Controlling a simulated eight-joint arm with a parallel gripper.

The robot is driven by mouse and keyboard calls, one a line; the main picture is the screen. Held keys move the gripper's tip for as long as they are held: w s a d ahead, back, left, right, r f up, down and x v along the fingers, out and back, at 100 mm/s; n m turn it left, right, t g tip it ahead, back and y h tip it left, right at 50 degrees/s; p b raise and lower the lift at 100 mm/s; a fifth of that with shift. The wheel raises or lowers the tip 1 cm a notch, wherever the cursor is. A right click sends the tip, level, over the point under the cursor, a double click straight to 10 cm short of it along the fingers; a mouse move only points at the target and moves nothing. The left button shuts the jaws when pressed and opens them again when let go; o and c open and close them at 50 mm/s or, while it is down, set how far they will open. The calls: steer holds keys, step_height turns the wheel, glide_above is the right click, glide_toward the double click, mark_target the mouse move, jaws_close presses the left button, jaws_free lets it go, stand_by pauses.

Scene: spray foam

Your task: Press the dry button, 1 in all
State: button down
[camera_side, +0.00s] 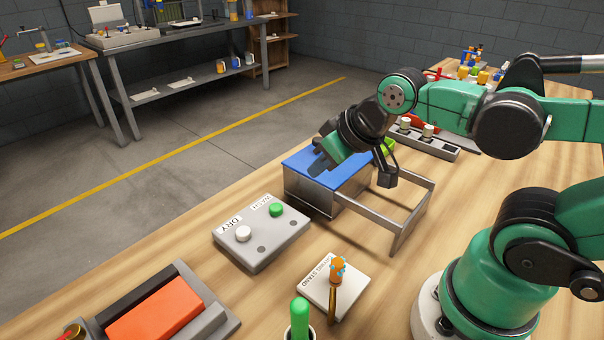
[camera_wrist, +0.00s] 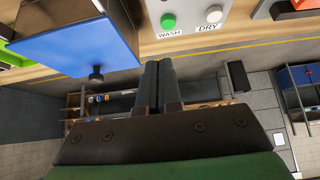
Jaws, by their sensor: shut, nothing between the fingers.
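The light grey button panel (camera_side: 262,240) lies on the wooden table in the side view. Its white button (camera_side: 243,233) sits by the label DRY, and its green button (camera_side: 276,210) sits by the label WASH. Both also show at the top of the wrist view, the white button (camera_wrist: 214,14) right of the green button (camera_wrist: 168,21). My gripper (camera_side: 321,166) appears over the blue-topped box, behind and right of the panel in the side view. In the wrist view its two dark fingers (camera_wrist: 160,72) are together and empty, apart from both buttons.
The blue-topped box (camera_side: 312,190) with a metal frame (camera_side: 398,235) stands right of the panel. A white stand (camera_side: 325,292) holds an orange item (camera_side: 337,270) in front. An orange block (camera_side: 157,310) lies in a grey tray at front left. Table space left of the panel is clear.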

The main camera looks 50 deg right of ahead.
steer(key=shift+r, duration=0.1)
step_height(320, 180, up, 4)
steer(key=g, duration=0.7)
glide_above(242, 230)
step_height(242, 230, down, 14)
steer(key=shift+f, duration=0.1)
stand_by(0.5)
